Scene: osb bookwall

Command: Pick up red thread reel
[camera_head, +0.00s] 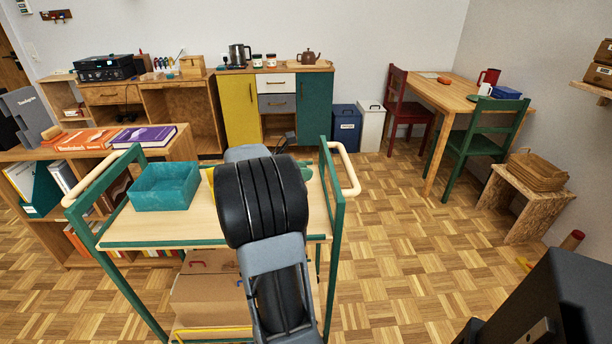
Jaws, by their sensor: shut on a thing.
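I cannot make out a red thread reel in this view. My arm reaches forward over the trolley (130,238), and its large black joint hides the middle of the trolley top. My gripper's fingers and anything between them are hidden behind the arm. Small bits of yellow and green show beside the black joint, too covered to name. A teal open box (165,188) stands on the left of the trolley top.
Cardboard boxes (205,290) sit on the trolley's lower shelf. A low bookshelf (180,148) with books stands behind left. A wooden table (452,92) with a green chair (480,135) is at the right. The parquet floor (400,250) right of the trolley is clear.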

